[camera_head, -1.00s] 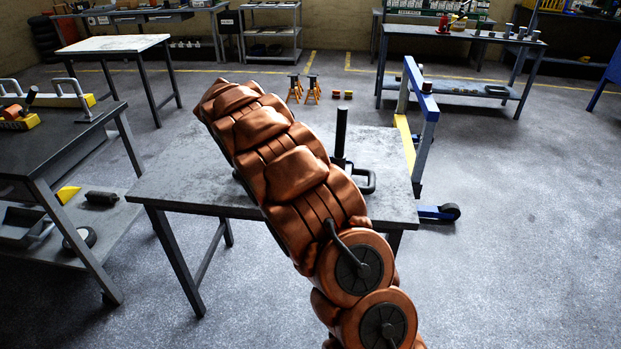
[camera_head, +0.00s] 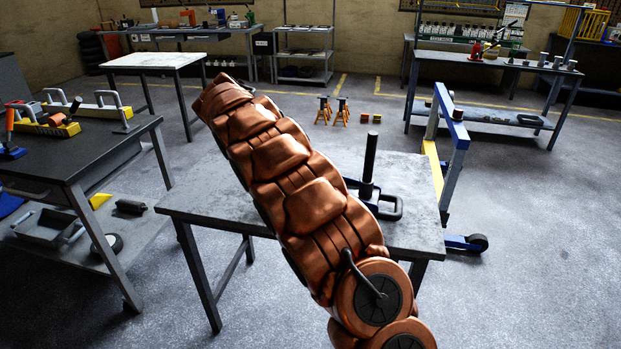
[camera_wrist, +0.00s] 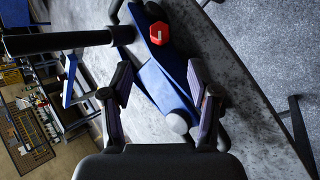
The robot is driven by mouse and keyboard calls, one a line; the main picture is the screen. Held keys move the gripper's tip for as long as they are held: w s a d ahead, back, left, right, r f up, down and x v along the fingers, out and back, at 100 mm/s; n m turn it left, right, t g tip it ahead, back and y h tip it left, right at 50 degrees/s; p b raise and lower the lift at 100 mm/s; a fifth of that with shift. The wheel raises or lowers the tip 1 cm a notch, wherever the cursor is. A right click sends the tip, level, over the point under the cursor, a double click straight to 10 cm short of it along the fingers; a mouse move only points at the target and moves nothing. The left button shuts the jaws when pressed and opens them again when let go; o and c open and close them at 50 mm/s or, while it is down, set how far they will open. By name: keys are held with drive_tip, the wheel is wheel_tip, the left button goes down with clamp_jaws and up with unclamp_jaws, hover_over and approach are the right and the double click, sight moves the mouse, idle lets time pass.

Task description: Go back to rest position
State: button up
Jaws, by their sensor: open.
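The trolley jack stands on the grey work table (camera_head: 215,200) in the middle. In the head view its upright black handle post (camera_head: 369,165) and a little blue show, with the rest behind my copper-coloured arm. In the wrist view its blue body (camera_wrist: 165,85), red cap (camera_wrist: 159,33), black handle (camera_wrist: 70,40) and pale round saddle (camera_wrist: 178,122) show. My gripper (camera_wrist: 160,72) is open, with its two fingers apart and the jack's body seen between them. No object is clearly held. I cannot tell the gap to the jack. The gripper is hidden in the head view.
A dark bench (camera_head: 95,160) with tools stands at the left. A blue-and-yellow hoist frame (camera_head: 452,150) stands just right of the table. Orange jack stands (camera_head: 342,112) are on the floor behind. Floor at the right front is clear.

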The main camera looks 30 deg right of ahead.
idle(0.3)
drive_tip(key=s+a+r+y+p, duration=0.1)
drive_tip(key=s+a+r+y, duration=0.15)
drive_tip(key=s, duration=0.65)
drive_tip(key=s+a+r+y+p, duration=0.1)
drive_tip(key=s+r+p, duration=0.15)
drive_tip(key=s, duration=0.65)
drive_tip(key=s+a+f+y, duration=0.1)
drive_tip(key=s+a, duration=0.3)
drive_tip(key=s, duration=0.3)
drive_tip(key=s+a+f+y+p, duration=0.1)
drive_tip(key=s+a, duration=0.3)
drive_tip(key=s, duration=0.4)
drive_tip(key=s+a+f+t+y+p, duration=0.1)
drive_tip(key=s+a, duration=0.3)
drive_tip(key=s, duration=0.4)
drive_tip(key=shift+s+a+f+y, duration=0.15)
drive_tip(key=shift+f+y, duration=0.3)
drive_tip(key=shift+y, duration=0.1)
idle(0.5)
